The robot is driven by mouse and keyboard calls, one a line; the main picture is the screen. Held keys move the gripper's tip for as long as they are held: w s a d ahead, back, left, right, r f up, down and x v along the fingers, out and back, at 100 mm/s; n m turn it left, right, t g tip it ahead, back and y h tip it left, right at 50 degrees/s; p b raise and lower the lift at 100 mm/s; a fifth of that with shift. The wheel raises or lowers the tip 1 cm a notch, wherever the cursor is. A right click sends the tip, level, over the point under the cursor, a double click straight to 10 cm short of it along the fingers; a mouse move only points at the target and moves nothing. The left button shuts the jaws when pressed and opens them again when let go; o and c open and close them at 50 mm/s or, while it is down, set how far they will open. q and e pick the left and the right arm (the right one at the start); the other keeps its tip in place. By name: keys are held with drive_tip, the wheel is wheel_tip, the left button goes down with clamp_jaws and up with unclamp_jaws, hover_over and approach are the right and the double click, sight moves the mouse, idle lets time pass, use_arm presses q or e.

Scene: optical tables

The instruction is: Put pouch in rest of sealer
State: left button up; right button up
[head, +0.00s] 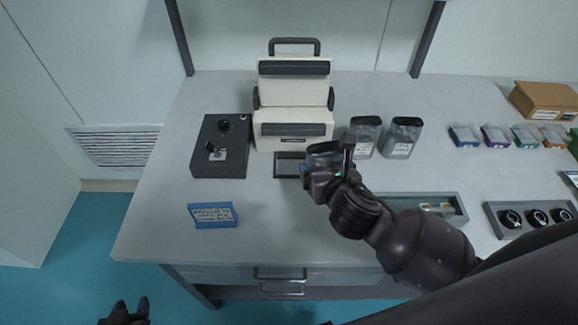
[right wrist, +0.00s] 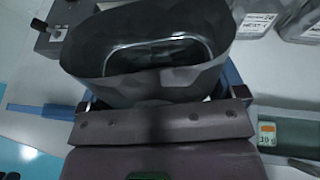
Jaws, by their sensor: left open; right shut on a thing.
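The cream sealer (head: 293,121) with dark handles stands at the back of the table. Its dark rest (head: 289,165) lies at its front foot, partly hidden on the right by the pouch and my gripper. My right gripper (head: 323,172) is shut on a dark grey pouch (head: 323,153), just right of the rest and in front of the sealer. In the right wrist view the pouch (right wrist: 140,85) is upright with its mouth open. I cannot tell whether its bottom touches anything. My left gripper (head: 132,312) is open and empty at the bottom left, off the table.
A grey tray (head: 455,213) lies behind my right arm.

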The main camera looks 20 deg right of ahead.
drive_tip(key=s+a+f, duration=0.1)
drive_tip(key=a, duration=0.1)
drive_tip(key=s+a+f+m+h, duration=0.1)
drive_tip(key=a+f, duration=0.1)
drive_tip(key=a, duration=0.1)
drive_tip(key=s+a+f+m+h, duration=0.1)
drive_tip(key=s+a+f, duration=0.1)
drive_tip(key=shift+a+f+g, duration=0.15)
drive_tip(key=shift+f+g, duration=0.05)
drive_tip(key=shift+g, duration=0.1)
drive_tip(key=shift+s+a+f+m+h, duration=0.1)
drive_tip(key=shift+s+a+m+h, duration=0.15)
drive_tip(key=shift+a+h, duration=0.25)
drive_tip(key=w+d, duration=0.1)
drive_tip(key=w, duration=0.4)
drive_tip(key=w+d, duration=0.2)
drive_tip(key=w, duration=0.4)
drive_tip(key=w+d, duration=0.2)
drive_tip(key=w, duration=0.4)
drive_tip(key=shift+w, duration=0.15)
drive_tip(key=shift+f, duration=0.8)
drive_tip(key=shift+f, duration=0.1)
drive_tip(key=o, duration=0.9)
drive_tip(key=p+v, duration=0.1)
drive_tip(key=v, duration=1.1)
